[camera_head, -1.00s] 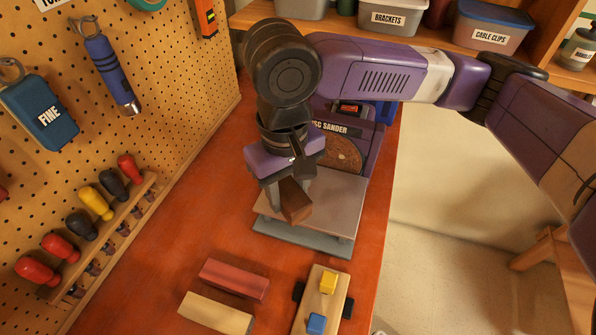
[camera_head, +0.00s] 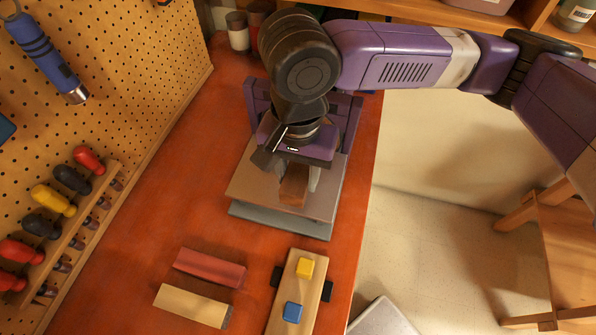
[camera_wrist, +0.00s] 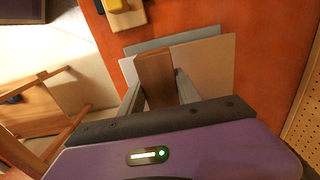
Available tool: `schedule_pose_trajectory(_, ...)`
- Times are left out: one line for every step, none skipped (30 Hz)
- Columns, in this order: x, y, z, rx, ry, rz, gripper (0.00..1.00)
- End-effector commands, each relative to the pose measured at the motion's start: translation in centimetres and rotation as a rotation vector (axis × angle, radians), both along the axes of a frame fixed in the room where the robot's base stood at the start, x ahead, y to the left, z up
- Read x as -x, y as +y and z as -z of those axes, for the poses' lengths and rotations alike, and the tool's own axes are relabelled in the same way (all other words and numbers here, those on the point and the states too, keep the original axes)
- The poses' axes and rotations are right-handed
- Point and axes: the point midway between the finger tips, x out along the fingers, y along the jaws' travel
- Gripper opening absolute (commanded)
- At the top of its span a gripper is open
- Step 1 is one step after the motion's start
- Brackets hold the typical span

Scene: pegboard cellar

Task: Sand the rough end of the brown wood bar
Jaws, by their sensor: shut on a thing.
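The brown wood bar (camera_head: 293,190) is held in my gripper (camera_head: 297,182) over the grey table (camera_head: 255,185) of the disc sander. One end points toward the front edge of that table; the other end is hidden under my wrist. In the wrist view the bar (camera_wrist: 155,78) stands out between my two fingers (camera_wrist: 160,92). Whether the bar rests on the table or hovers just above it I cannot tell. The purple sander housing (camera_head: 350,115) shows behind my gripper. The sanding disc is hidden, so contact with it cannot be seen.
A red bar (camera_head: 210,268) and a pale bar (camera_head: 193,305) lie on the bench in front. A tool rack (camera_head: 75,235) lines the pegboard at left.

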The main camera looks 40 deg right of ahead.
Motion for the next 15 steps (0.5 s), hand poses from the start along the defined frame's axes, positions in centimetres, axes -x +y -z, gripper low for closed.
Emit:
schedule_pose_trajectory(0.0, -0.1, 1.0, 0.001, 0.0, 0.0, 0.0)
schedule_pose_trajectory(0.0, -0.1, 1.3, 0.001, 0.0, 0.0, 0.0)
schedule_pose_trajectory(-0.1, -0.1, 1.8, 0.001, 0.0, 0.0, 0.0)
schedule_pose_trajectory(-0.1, -0.1, 2.1, 0.0, 0.0, 0.0, 0.0)
schedule_pose_trajectory(-0.1, -0.2, 2.4, 0.0, 0.0, 0.0, 0.0)
schedule_pose_trajectory(-0.1, -0.2, 2.9, -0.001, 0.001, 0.0, 0.0)
schedule_pose_trajectory(-0.1, -0.2, 3.2, -0.001, 0.001, 0.0, 0.0)
schedule_pose_trajectory(-0.1, -0.2, 3.5, 0.0, 0.001, 0.0, 0.0)
schedule_pose_trajectory(-0.2, -0.3, 3.9, 0.001, 0.001, -0.001, 0.0)
schedule_pose_trajectory(-0.2, -0.3, 4.3, 0.001, 0.001, 0.0, 0.0)
schedule_pose_trajectory(-0.2, -0.3, 4.6, 0.001, 0.001, 0.0, 0.0)
schedule_pose_trajectory(-0.2, -0.4, 4.9, 0.001, 0.001, 0.0, 0.0)
schedule_pose_trajectory(-0.4, -0.5, 4.8, -0.001, 0.001, 0.002, 0.0)
schedule_pose_trajectory(-0.5, -0.7, 4.8, -0.002, 0.001, 0.002, 0.0)
schedule_pose_trajectory(-0.7, -0.9, 5.0, -0.002, 0.001, 0.002, 0.0)
